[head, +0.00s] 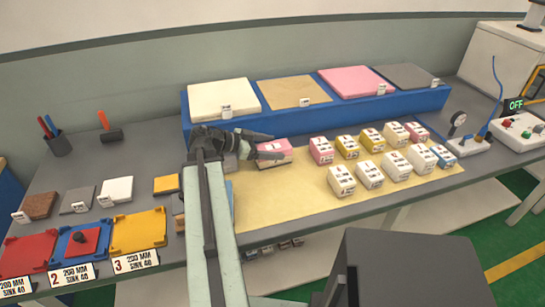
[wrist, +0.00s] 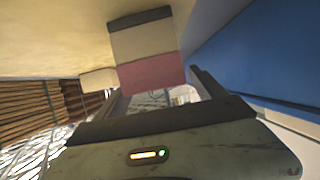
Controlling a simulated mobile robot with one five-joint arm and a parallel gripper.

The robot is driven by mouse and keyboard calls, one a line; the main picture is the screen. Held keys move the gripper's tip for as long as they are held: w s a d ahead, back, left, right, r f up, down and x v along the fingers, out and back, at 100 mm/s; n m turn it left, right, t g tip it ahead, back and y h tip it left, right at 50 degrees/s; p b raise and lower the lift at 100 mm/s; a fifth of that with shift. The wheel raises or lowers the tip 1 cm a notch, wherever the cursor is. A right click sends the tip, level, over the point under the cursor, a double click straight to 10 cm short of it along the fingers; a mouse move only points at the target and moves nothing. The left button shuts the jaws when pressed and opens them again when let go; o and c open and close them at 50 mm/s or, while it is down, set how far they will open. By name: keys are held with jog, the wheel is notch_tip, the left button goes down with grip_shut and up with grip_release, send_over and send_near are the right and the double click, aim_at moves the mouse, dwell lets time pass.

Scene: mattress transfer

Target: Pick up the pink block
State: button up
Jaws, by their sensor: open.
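A pink block (head: 275,160), pink above and cream below, sits on the yellow mat at the end of my gripper (head: 272,146). In the wrist view the pink block (wrist: 148,74) shows pink and cream bands with a dark band beyond. It lies ahead of my gripper (wrist: 158,93), roughly between the fingers. The fingers are apart and partly cover the block in the head view. I cannot tell whether they touch it. Another pink-topped block (head: 321,150) stands to the right on the mat.
Several white and yellow blocks (head: 369,175) stand on the yellow mat (head: 290,205) to the right. A blue tray (head: 300,123) with foam slabs lies behind my gripper. Coloured plates (head: 138,231) are at left. The mat's front part is clear.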

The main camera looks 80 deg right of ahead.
aim_at(272, 146)
jog(key=shift+s+d+f, duration=0.15)
jog(key=shift+s, duration=0.1)
jog(key=c, duration=1.4)
notch_tip(272, 146, up, 10)
jog(key=p, duration=1)
jog(key=shift+c, duration=0.2)
